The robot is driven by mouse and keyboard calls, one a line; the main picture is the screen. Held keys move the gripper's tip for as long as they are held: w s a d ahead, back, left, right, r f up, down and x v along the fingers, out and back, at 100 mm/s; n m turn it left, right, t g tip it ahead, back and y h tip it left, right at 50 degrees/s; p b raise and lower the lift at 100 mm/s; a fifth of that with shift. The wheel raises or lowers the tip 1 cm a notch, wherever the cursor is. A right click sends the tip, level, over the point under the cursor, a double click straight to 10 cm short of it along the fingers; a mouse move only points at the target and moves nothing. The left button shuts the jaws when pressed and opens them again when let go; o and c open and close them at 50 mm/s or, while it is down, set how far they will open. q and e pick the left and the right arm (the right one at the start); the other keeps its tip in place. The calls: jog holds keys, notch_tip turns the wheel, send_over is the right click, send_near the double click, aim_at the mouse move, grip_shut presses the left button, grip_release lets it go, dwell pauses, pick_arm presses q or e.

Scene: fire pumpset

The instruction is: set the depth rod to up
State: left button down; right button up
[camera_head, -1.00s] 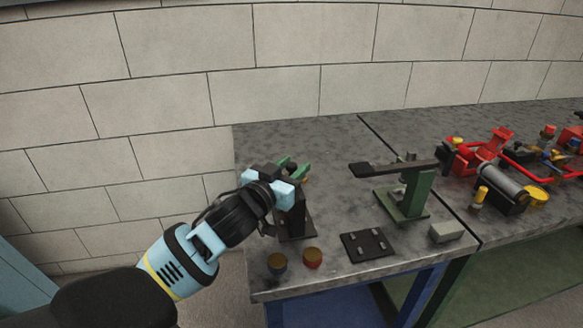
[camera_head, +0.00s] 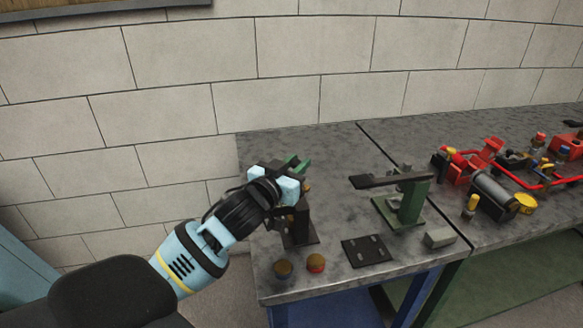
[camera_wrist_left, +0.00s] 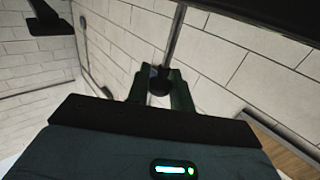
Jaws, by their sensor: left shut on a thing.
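My left gripper (camera_head: 296,166) is at the top of a dark upright stand (camera_head: 299,222) near the table's left end. In the left wrist view its green fingers (camera_wrist_left: 159,88) are closed around a black knob (camera_wrist_left: 159,80) at the end of a thin grey rod (camera_wrist_left: 175,35), which seems to be the depth rod. The gripper and wrist hide most of the rod and the stand's top in the head view. My right gripper is not in view.
A green stand with a dark arm (camera_head: 408,200) is to the right. In front lie a black plate (camera_head: 366,251), a grey block (camera_head: 440,237) and two round knobs (camera_head: 283,269) (camera_head: 316,263). Red pump parts (camera_head: 483,155) fill the right table. The back of the left table is clear.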

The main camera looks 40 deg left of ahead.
pick_arm(q)
jog(key=shift+r, duration=0.3)
jog(key=c, duration=1.3)
grip_release()
jog(key=shift+o, duration=0.2)
jog(key=shift+f, duration=0.1)
jog(key=shift+s, duration=0.25)
send_over(277, 209)
jog(key=w, duration=0.1)
jog(key=shift+w+b, duration=0.15)
jog(key=shift+b, duration=0.2)
jog(key=shift+s, duration=0.7)
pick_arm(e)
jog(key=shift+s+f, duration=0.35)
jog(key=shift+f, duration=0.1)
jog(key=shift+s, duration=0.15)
